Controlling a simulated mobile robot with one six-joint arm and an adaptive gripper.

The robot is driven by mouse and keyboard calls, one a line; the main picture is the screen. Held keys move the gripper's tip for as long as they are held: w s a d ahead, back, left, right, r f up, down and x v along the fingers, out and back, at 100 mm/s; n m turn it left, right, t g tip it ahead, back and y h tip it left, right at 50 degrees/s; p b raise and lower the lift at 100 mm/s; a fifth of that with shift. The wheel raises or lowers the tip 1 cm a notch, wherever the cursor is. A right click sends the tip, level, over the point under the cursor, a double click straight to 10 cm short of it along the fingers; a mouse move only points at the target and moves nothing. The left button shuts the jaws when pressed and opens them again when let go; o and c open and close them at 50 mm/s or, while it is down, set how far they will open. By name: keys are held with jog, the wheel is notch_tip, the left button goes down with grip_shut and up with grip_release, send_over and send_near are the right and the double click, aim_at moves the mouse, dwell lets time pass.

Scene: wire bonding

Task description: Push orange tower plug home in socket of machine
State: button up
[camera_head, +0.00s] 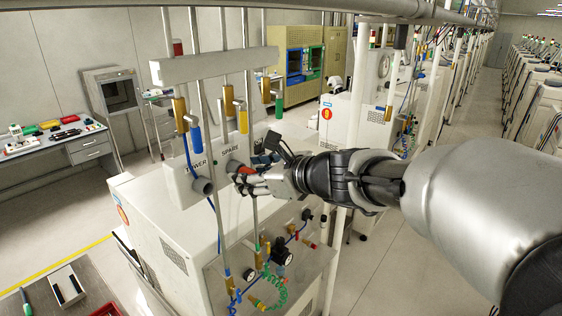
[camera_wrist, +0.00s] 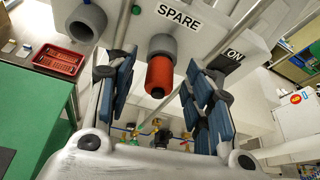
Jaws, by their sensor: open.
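The orange plug (camera_wrist: 160,75) sits in the grey socket under the SPARE label (camera_wrist: 180,16), its orange body sticking out toward me. How deep it sits I cannot tell. In the head view the plug (camera_head: 238,168) shows small beside my gripper. Another grey socket (camera_wrist: 86,21), left of it, looks empty; in the head view it is the TOWER socket (camera_head: 203,186) on the white machine (camera_head: 175,225). My gripper (camera_wrist: 160,92) is open, with one blue-padded finger on each side of the plug and visible gaps. In the head view my gripper (camera_head: 262,174) is partly hidden by its own links.
Vertical pipes with coloured valve handles (camera_head: 194,136) stand close to the sockets. Hoses and fittings (camera_head: 270,270) crowd the machine's lower panel. A workbench (camera_head: 55,147) stands at the far left.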

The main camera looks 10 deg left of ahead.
jog(key=v, duration=1.2)
jog(key=shift+a, duration=0.1)
jog(key=s+d+f+n+g+h+b, duration=0.1)
jog(key=s+d+f+n+h+b, duration=0.2)
jog(key=f, duration=0.9)
jog(key=s+d+f+n+g+h+b, duration=0.1)
jog(key=s+d+f+n+h+b, duration=0.3)
jog(key=s+d+f+n+b, duration=0.6)
jog(key=s+d+f+n+g+h+b, duration=0.1)
jog(key=s+d+f+n+h+b, duration=0.3)
jog(key=f, duration=1.1)
jog(key=s+d+n+b, duration=0.2)
jog(key=s+n+b, duration=0.2)
jog(key=s+n, duration=0.1)
jog(key=shift+s+d+f+n, duration=0.2)
jog(key=shift+s+d+n, duration=0.1)
jog(key=shift+s, duration=0.5)
jog(key=shift+c, duration=0.4)
